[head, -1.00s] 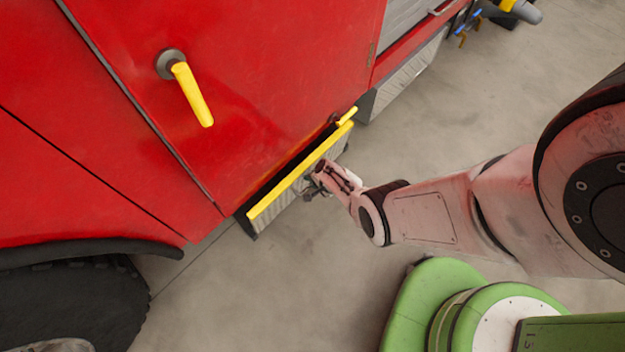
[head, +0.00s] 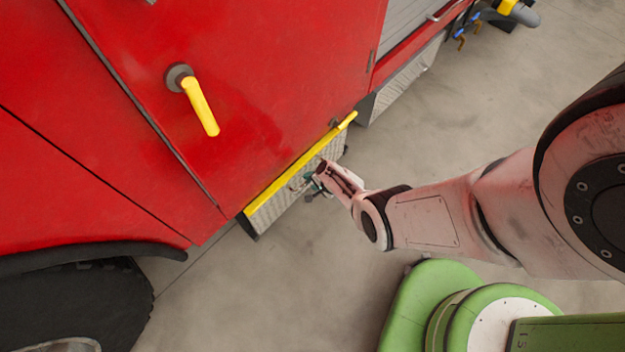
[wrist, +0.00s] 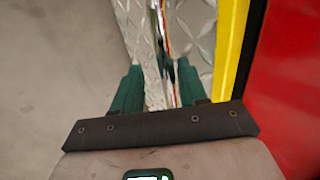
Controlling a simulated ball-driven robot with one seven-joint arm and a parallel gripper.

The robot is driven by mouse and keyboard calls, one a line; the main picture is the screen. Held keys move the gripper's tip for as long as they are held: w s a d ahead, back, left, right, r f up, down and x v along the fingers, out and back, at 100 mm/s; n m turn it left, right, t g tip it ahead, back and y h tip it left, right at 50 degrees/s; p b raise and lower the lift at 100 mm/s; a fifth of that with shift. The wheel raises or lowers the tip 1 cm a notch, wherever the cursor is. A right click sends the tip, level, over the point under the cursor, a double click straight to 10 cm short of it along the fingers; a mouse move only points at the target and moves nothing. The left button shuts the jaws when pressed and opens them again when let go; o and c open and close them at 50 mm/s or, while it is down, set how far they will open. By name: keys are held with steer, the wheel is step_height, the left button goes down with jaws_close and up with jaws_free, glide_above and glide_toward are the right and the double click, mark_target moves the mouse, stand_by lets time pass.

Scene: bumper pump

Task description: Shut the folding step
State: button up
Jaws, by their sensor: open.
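The folding step (head: 274,209) is a silver tread-plate panel with a yellow top edge, under the red door of the truck. Its yellow edge lies close against the truck body in the head view. My gripper (head: 315,188) is at the outer face of the step, near its middle. In the wrist view the green fingers (wrist: 155,85) are apart, with the step's tread plate (wrist: 200,30) in front of and between them. A narrow strip or handle on the panel shows between the fingers. I cannot tell whether the fingers touch the panel.
The red truck door (head: 250,90) has a yellow handle (head: 200,105) above the step. A black tyre (head: 75,305) is at lower left. Another silver panel (head: 400,80) is beyond the step.

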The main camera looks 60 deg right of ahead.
steer(key=s+r+p, duration=0.3)
steer(key=r+p, duration=0.6)
steer(key=shift+s+a, duration=0.2)
steer(key=shift+a, duration=0.25)
stand_by(0.3)
steer(key=shift+r, duration=0.15)
stand_by(0.4)
steer(key=p+v, duration=0.6)
steer(key=v, duration=0.4)
steer(key=shift+s+r, duration=0.2)
steer(key=shift+s, duration=0.05)
steer(key=shift+a, duration=0.1)
